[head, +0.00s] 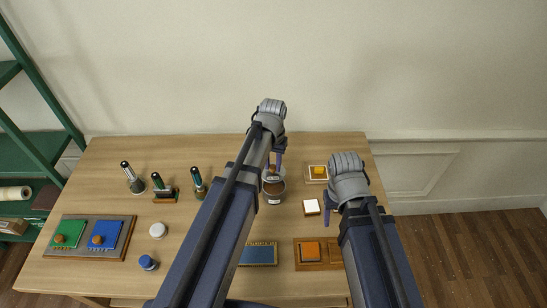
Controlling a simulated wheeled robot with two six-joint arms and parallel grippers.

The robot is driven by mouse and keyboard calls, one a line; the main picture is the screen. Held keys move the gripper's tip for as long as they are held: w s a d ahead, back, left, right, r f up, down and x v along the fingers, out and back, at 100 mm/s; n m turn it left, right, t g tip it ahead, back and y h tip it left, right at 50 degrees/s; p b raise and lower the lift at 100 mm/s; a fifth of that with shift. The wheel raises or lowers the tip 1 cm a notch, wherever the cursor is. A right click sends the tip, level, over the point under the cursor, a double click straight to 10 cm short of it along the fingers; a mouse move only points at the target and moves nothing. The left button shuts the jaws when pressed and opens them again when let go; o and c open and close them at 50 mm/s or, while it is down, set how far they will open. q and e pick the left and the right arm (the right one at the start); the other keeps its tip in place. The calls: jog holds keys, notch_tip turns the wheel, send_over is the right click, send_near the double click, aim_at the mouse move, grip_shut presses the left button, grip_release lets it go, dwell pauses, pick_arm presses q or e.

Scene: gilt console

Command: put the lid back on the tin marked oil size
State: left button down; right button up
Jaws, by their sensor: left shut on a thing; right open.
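An open round tin (274,196) with brown contents stands near the middle of the table; I cannot read any marking on it. My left gripper (276,166) is at the tin's far side, shut on a small pale piece that looks like the lid (270,176). The lid appears just above or at the far rim of the tin; I cannot tell if they touch. My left arm hides part of this area. My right gripper (327,214) is open and empty, pointing down beside a small white-topped block.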

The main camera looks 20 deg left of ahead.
pick_arm(q)
jog(key=shift+s+d, duration=0.15)
jog(key=shift+d, duration=0.2)
jog(key=shift+a+f, duration=0.15)
jog(key=shift+a, duration=0.05)
jog(key=shift+d+f+b, duration=0.15)
jog(key=shift+f+b, duration=0.5)
jog(key=shift+b, duration=0.2)
notch_tip(320, 180, down, 5)
jog(key=b, duration=0.4)
jog(key=shift+r+b, duration=0.1)
jog(key=shift+b, duration=0.3)
pick_arm(e)
notch_tip(320, 180, down, 6)
jog(key=shift+d+f, duration=0.2)
jog(key=shift+f, duration=0.15)
dwell(0.4)
pick_arm(q)
jog(key=shift+c, duration=0.2)
grip_release()
dwell(0.3)
